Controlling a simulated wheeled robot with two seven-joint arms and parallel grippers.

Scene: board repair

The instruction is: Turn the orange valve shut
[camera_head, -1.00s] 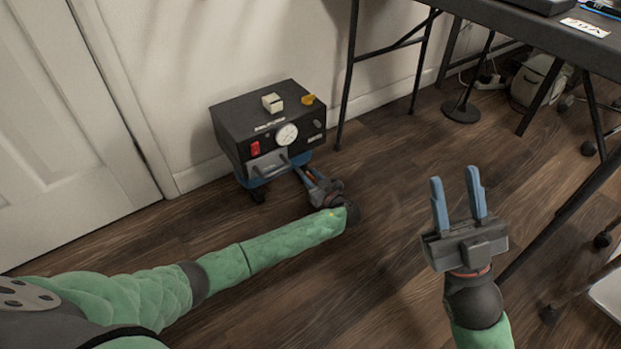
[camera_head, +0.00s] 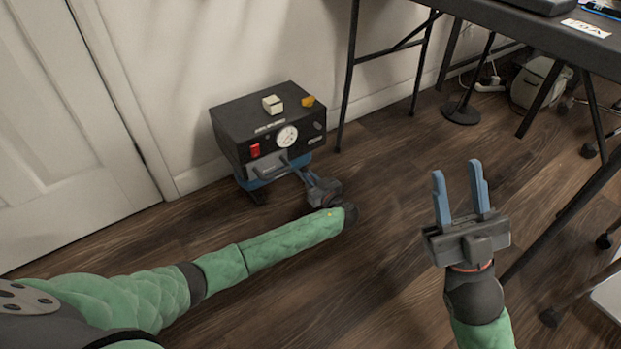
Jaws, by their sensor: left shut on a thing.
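A black box-shaped unit (camera_head: 232,133) stands low by the wall, with a white gauge (camera_head: 287,137) and a red switch (camera_head: 255,150) on its front. A small orange-yellow piece (camera_head: 308,101) sits on its top, at the right; no other orange valve can be made out. My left gripper (camera_head: 299,171) is at the unit's lower front right, shut on what looks like the grey handle (camera_head: 268,170); the contact is small and partly hidden. My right gripper (camera_head: 461,192) is open and empty, blue fingers up, above the floor to the right.
A pale block (camera_head: 272,104) sits on the unit's top. A dark folding table (camera_head: 535,30) stands at the upper right, its legs reaching the floor. A door (camera_head: 62,110) is at the left.

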